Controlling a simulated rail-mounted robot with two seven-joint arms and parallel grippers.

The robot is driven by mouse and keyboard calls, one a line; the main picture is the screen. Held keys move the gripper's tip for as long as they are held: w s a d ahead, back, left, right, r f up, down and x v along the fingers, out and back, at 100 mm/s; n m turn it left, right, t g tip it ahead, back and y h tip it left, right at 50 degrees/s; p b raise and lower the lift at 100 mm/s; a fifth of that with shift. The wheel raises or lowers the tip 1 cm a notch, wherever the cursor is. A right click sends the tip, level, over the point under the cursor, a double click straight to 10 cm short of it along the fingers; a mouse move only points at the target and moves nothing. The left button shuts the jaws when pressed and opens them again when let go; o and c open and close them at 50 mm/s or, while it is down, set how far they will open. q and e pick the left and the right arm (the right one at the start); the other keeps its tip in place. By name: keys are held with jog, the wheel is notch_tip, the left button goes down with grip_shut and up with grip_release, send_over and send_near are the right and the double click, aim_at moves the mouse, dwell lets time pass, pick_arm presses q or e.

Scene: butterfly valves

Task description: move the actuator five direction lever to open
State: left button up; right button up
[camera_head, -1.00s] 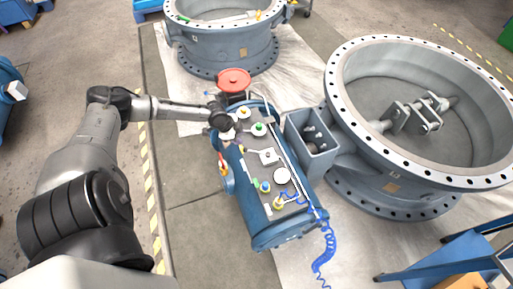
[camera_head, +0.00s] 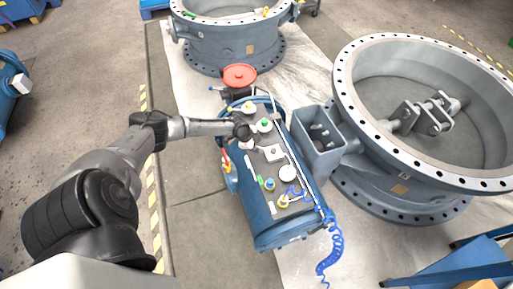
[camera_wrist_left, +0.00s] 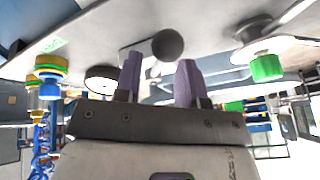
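The blue actuator (camera_head: 257,222) lies in the middle of the head view, with a grey control panel on top. My left gripper (camera_head: 243,132) is over the panel's left edge, beside the green knob (camera_head: 265,125). In the left wrist view, my left gripper's two purple fingers (camera_wrist_left: 158,70) stand apart and empty. A dark ball knob (camera_wrist_left: 168,45), likely a lever's end, shows just beyond and between the fingertips; I cannot tell whether they touch it. The green knob shows at right (camera_wrist_left: 266,67), and a yellow and blue fitting (camera_wrist_left: 50,70) at left. My right gripper is out of view.
A red handwheel (camera_head: 239,76) is at the actuator's far end. A red lever (camera_head: 226,162) is on its left side. A large valve body (camera_head: 400,185) stands to the right, another (camera_head: 232,45) behind. A coiled blue hose (camera_head: 331,245) hangs at the near end.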

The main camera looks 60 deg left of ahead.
pick_arm(q)
jog(key=shift+w+f, duration=0.25)
jog(key=shift+f, duration=0.2)
grip_shut()
dwell(0.4)
